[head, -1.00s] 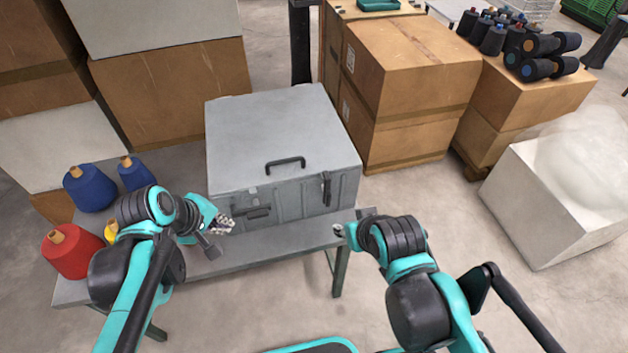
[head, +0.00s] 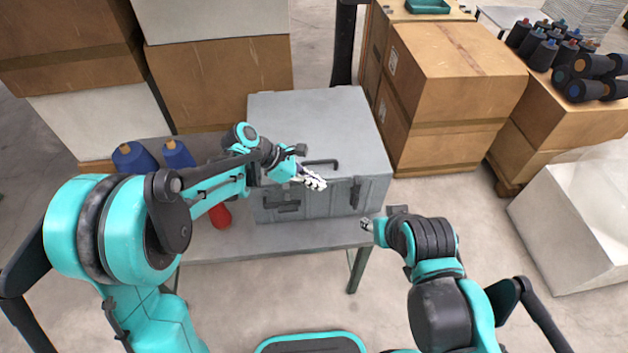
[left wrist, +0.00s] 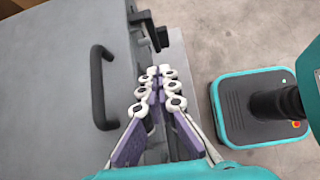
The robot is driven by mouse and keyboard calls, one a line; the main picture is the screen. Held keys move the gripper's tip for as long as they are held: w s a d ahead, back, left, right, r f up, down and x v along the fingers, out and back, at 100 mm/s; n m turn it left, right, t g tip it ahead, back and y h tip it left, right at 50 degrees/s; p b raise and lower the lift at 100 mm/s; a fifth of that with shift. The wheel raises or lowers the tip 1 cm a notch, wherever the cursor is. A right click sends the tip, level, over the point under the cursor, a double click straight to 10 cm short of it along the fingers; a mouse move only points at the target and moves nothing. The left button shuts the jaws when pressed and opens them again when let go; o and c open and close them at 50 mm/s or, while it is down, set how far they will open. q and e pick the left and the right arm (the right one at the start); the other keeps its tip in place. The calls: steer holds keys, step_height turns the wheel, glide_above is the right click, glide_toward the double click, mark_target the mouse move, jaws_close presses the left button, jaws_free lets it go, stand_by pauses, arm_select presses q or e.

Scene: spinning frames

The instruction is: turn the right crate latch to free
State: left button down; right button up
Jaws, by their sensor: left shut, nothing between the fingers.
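The grey crate (head: 330,115) stands shut on a table, with a dark handle on its lid. The right latch (head: 354,196) is a dark upright piece on the crate's front; in the left wrist view the right latch (left wrist: 160,38) shows just beyond the fingertips. The left latch (head: 287,206) lies sideways on the front. My left gripper (head: 317,182) is shut and empty, in front of the crate's upper front edge, left of the right latch. Its fingertips (left wrist: 160,73) appear apart from that latch. My right gripper (head: 367,225) is in front of the table's right end; its fingers are too small to read.
The grey table (head: 235,245) bears blue cones (head: 135,158) and a red cone (head: 221,215) left of the crate, partly behind my left arm. Cardboard boxes (head: 455,70) stand behind right.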

mark_target(354, 190)
arm_select(q)
steer(key=d+f+b, duration=0.1)
steer(key=d, duration=0.1)
steer(key=d+f, duration=0.2)
steer(key=d, duration=0.1)
steer(key=d+f+b, duration=0.1)
steer(key=d, duration=0.1)
steer(key=shift+w+d+f+b, duration=0.1)
steer(key=shift+d+f+b, duration=0.1)
steer(key=shift+b, duration=0.1)
steer(key=shift+d+r, duration=0.1)
steer(key=shift+d, duration=0.1)
steer(key=shift+d+r+y+p, duration=0.45)
steer(key=shift+y+p, duration=0.15)
steer(key=shift+p, duration=0.3)
steer(key=shift+d, duration=0.45)
steer(key=shift+w+a, duration=0.1)
